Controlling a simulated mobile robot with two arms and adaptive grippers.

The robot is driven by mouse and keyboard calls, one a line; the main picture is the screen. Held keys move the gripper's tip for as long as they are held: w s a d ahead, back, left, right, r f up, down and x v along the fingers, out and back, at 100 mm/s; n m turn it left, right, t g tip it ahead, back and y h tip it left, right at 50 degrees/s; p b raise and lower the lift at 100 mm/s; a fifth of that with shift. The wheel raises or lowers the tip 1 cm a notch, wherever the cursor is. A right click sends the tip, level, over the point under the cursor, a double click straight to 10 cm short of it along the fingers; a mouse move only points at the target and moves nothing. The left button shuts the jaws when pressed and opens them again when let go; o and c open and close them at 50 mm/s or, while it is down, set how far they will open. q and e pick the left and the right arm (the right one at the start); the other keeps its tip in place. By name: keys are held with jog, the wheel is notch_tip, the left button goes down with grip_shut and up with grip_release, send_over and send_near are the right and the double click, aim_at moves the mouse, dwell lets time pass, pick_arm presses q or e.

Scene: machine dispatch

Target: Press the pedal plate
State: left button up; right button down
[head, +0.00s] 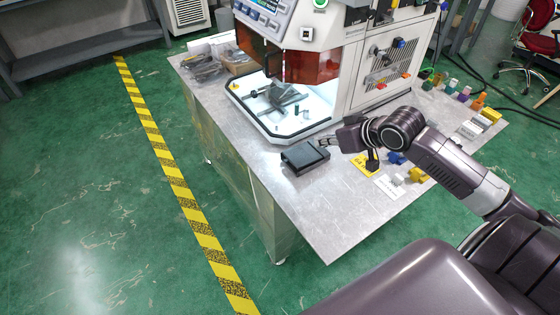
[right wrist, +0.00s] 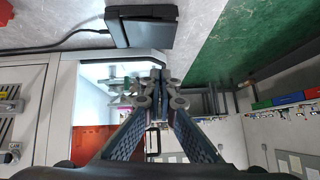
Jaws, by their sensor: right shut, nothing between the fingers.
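The black pedal (head: 304,159) lies on the metal tabletop, in front of the machine and near the table's left edge. In the right wrist view the pedal (right wrist: 148,25) is at the top, with a black cable running from it to the left. My right gripper (head: 326,141) is just beyond the pedal's right end in the head view; its height above the table is hard to tell. In the right wrist view its fingertips (right wrist: 158,84) meet with nothing between them, apart from the pedal in the picture. My left gripper is out of view.
The machine (head: 362,62) with its lit tray (head: 240,108) stands behind the pedal. A yellow card (head: 362,166) and small coloured parts (head: 396,158) lie on the table to the right. The bare tabletop (head: 330,215) in front of the pedal is clear.

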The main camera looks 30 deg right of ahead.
jog(key=p, duration=0.1)
send_over(294, 155)
jog(key=s+d, duration=0.1)
jog(key=s, duration=0.2)
notch_tip(294, 155, down, 6)
jog(key=shift+d+r, duration=0.1)
jog(key=f, duration=0.2)
jog(key=f+p, duration=0.1)
jog(key=shift+w+a+f, duration=0.15)
jog(key=shift+a+f, duration=0.05)
jog(key=shift+f, duration=0.15)
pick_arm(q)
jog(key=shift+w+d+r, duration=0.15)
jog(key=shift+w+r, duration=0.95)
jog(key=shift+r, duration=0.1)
pick_arm(e)
jog(key=shift+f, duration=0.55)
